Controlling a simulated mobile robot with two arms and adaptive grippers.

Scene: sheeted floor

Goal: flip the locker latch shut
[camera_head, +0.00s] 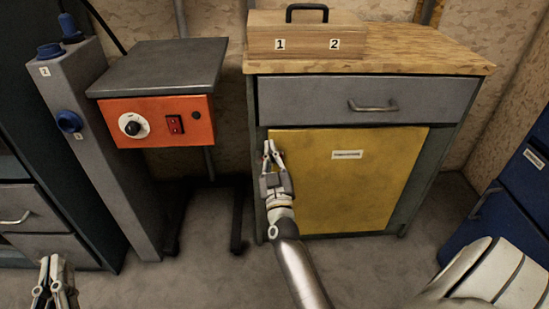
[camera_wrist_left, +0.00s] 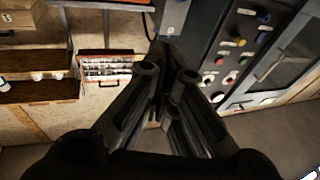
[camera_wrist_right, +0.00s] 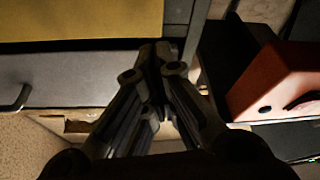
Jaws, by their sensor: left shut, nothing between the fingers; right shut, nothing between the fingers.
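The locker is a yellow door (camera_head: 345,190) with a small white label, set in a grey cabinet frame under a wooden worktop. It looks closed. My right gripper (camera_head: 271,150) is shut and empty at the door's upper left edge; whether it touches the door or frame I cannot tell. No latch can be made out; the gripper covers part of that edge. In the right wrist view the yellow door (camera_wrist_right: 80,20) is at the top, beyond the shut fingers (camera_wrist_right: 152,65). My left gripper (camera_head: 54,268) is shut and empty, low at the far left.
A grey drawer (camera_head: 368,100) with a bar handle is above the door. A wooden box (camera_head: 305,40) stands on the worktop. An orange control box (camera_head: 158,121) and a grey post (camera_head: 98,150) are left. A blue cabinet (camera_head: 520,200) is at right. Floor between is clear.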

